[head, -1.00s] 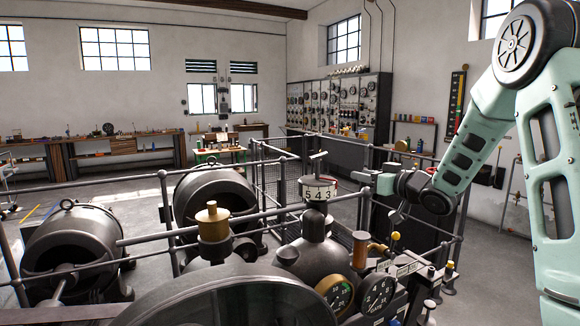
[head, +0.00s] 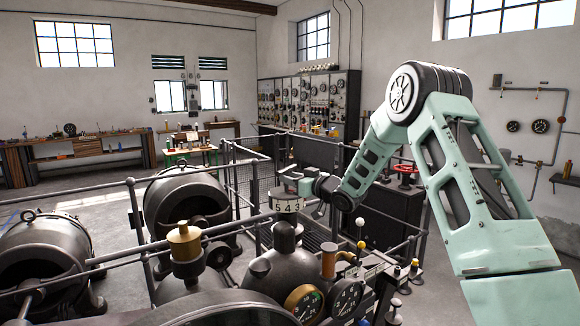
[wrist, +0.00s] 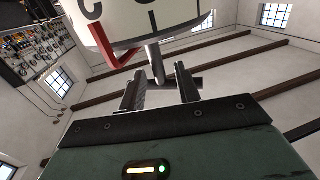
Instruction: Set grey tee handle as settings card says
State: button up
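A white numbered drum dial (head: 287,204) tops the dark machine in the head view; figures 5, 4 and 3 show. In the wrist view the dial (wrist: 150,22) fills the top, with a red pointer (wrist: 112,50) at its edge. The grey tee handle (wrist: 156,64) shows there as a dark stem and crossbar beside the dial. My gripper (wrist: 160,88) is open, its two fingers apart with the handle's stem between their tips in the picture; contact is not visible. In the head view my gripper (head: 291,178) is just above the dial and hides the handle. I cannot make out a settings card.
Railings (head: 235,180) run around the machine. A yellow-knobbed lever (head: 361,245), a brass cup (head: 185,241) and round gauges (head: 345,299) stand near the dial. A red handwheel (head: 405,169) is behind my arm. The switchboard (head: 310,103) stands at the back.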

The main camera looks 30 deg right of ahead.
jog(key=shift+p+x, duration=0.35)
jog(key=shift+x, duration=0.9)
grip_shut()
jog(key=shift+f+y+b, duration=0.15)
jog(key=shift+y+b, duration=0.15)
jog(key=shift+b, duration=0.3)
jog(key=shift+n, duration=0.3)
grip_release()
